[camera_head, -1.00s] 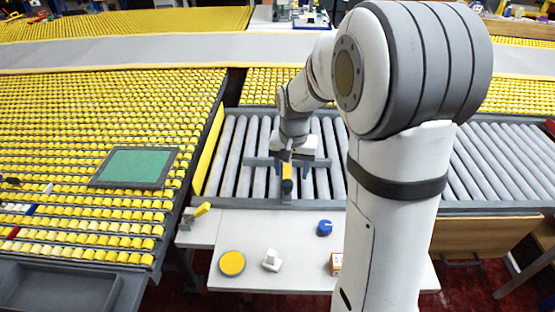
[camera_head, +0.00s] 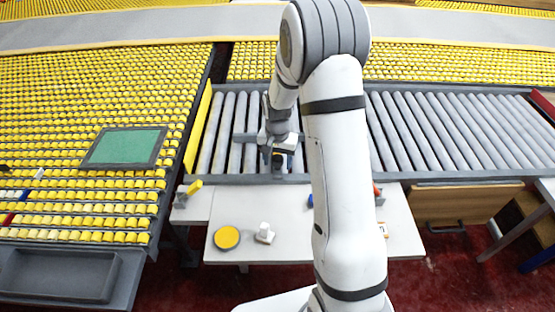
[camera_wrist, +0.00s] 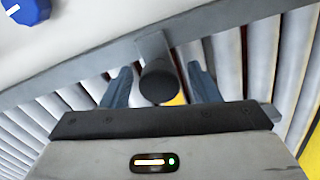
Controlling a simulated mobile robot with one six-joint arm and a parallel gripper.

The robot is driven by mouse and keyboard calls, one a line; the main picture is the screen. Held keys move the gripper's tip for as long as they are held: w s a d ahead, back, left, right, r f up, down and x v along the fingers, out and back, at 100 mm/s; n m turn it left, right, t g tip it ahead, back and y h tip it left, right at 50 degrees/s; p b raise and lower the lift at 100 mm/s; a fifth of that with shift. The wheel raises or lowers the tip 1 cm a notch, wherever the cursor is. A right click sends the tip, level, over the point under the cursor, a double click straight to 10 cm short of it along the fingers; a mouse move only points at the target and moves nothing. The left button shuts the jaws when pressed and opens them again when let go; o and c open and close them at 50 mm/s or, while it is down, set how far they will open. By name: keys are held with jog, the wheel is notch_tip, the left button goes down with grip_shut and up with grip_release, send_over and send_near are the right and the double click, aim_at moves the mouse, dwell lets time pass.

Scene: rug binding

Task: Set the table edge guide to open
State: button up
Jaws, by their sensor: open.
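My gripper (camera_head: 279,160) is over the near edge of the roller bed, pointing down, with its fingers apart. In the wrist view, my gripper's blue fingers (camera_wrist: 161,88) stand on either side of a dark rounded handle (camera_wrist: 157,82). The handle sticks out from the grey rail and looks like part of the edge guide; I cannot tell whether the fingers touch it. My gripper hides much of the handle in the head view. The guide's setting cannot be read.
A white table (camera_head: 285,225) in front holds a yellow disc (camera_head: 227,238), a white block (camera_head: 264,233) and a blue knob (camera_wrist: 25,10). A yellow lever (camera_head: 194,187) sits at its left corner. A yellow strip (camera_head: 198,130) borders the rollers. My arm covers the middle.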

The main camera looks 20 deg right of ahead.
jog(key=shift+f, duration=0.1)
jog(key=shift+c, duration=0.5)
grip_shut()
